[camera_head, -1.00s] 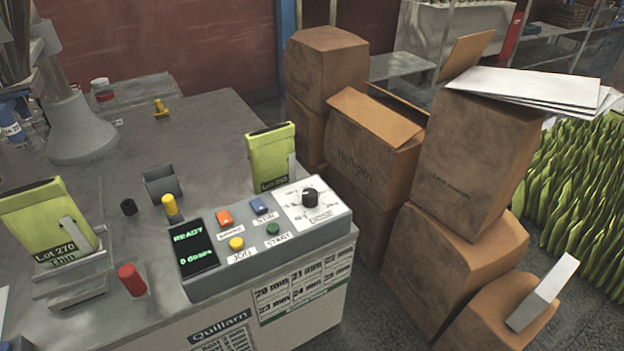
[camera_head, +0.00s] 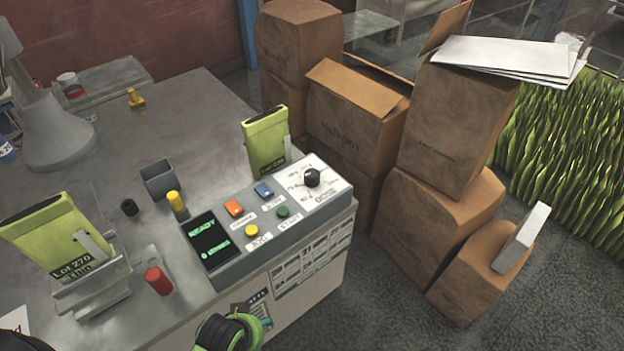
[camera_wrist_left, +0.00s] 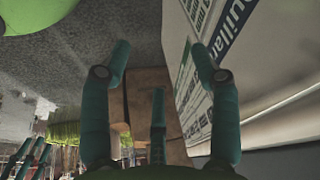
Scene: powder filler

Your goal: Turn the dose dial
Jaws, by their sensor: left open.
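The dose dial (camera_head: 312,178) is a round black knob on a white scale plate, at the right end of the grey control panel (camera_head: 225,275) in the head view. Nothing touches it. A black and green part of my arm shows at the bottom edge of that view, below the panel's front; its fingers are not clear there. In the left wrist view my left gripper (camera_wrist_left: 161,50) has its teal fingers spread, with nothing between them, beside the white cabinet front (camera_wrist_left: 270,70). Similar teal fingers, apparently my right gripper (camera_wrist_left: 28,160), show small at the lower left.
The panel has a dark display (camera_head: 207,240), orange, blue, yellow and green buttons. A red knob (camera_head: 158,281) and green pouches (camera_head: 266,140) stand on the bench. Cardboard boxes (camera_head: 440,235) are stacked right of the bench. Grey floor (camera_head: 380,310) is open in front of them.

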